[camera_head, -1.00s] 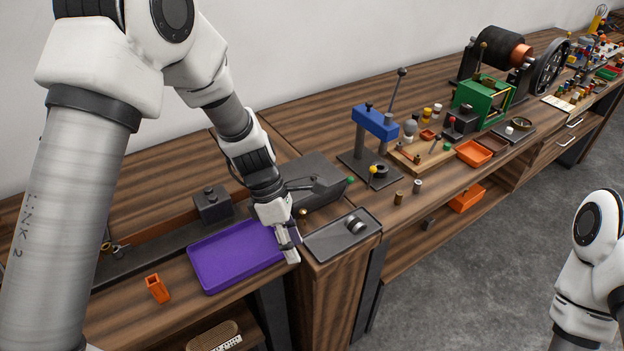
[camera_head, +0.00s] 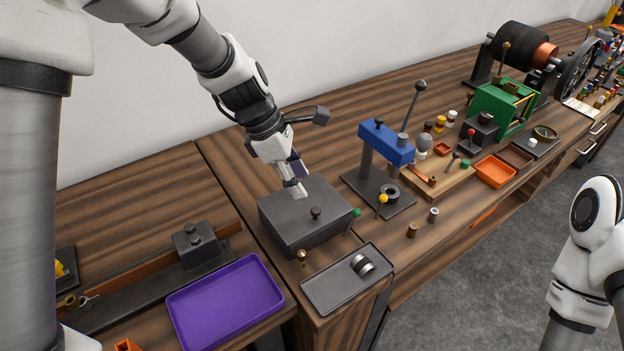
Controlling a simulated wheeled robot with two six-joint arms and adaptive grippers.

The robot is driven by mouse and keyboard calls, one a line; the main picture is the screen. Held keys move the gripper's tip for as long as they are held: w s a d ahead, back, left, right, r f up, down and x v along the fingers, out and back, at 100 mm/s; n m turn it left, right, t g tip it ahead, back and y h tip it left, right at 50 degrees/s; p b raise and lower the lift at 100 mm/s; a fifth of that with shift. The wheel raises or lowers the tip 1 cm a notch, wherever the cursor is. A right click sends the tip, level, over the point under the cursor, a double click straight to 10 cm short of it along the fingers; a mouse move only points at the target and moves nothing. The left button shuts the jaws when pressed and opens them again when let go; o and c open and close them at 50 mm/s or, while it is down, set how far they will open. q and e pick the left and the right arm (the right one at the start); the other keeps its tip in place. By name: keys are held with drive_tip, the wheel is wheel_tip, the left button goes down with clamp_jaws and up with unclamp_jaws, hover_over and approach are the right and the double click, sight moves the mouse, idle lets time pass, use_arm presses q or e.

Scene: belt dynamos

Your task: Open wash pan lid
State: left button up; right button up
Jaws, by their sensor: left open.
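The wash pan appears to be the dark grey box (camera_head: 302,232) at the corner of the bench. Its flat lid (camera_head: 285,212) lies shut on top, with a small dark knob (camera_head: 316,212) near the front. My left gripper (camera_head: 297,188) is open and empty, pointing down at the lid, behind and left of the knob. Its fingertips overlap the lid's far part; I cannot tell whether they touch it. My right arm shows at the right edge, but its gripper is out of view.
A purple tray (camera_head: 226,302) lies at the front left. A grey tray (camera_head: 335,287) with a metal part stands in front of the box. A blue-topped press (camera_head: 386,142) with a tall lever stands to the right. A small green knob (camera_head: 356,213) sits by the box's right side.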

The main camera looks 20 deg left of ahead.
sight(316, 210)
use_arm(q)
drive_tip(key=f, duration=0.1)
drive_tip(key=d+f, duration=0.2)
drive_tip(key=f, duration=0.1)
drive_tip(key=shift+s+d+f, duration=0.1)
drive_tip(key=shift+s+d, duration=0.05)
drive_tip(key=shift+s, duration=0.15)
drive_tip(key=shift+w+d+f+b, duration=0.15)
drive_tip(key=shift+w+d+f, duration=0.1)
drive_tip(key=shift+f, duration=0.35)
drive_tip(key=shift+w+d+f+b, duration=0.1)
drive_tip(key=shift+w+f+b, duration=0.1)
drive_tip(key=shift+f, duration=0.4)
drive_tip(key=shift+w+f, duration=0.15)
drive_tip(key=shift+f, duration=0.1)
drive_tip(key=shift+r, duration=0.15)
drive_tip(key=shift+s, duration=0.25)
drive_tip(key=c, duration=0.4)
clamp_jaws()
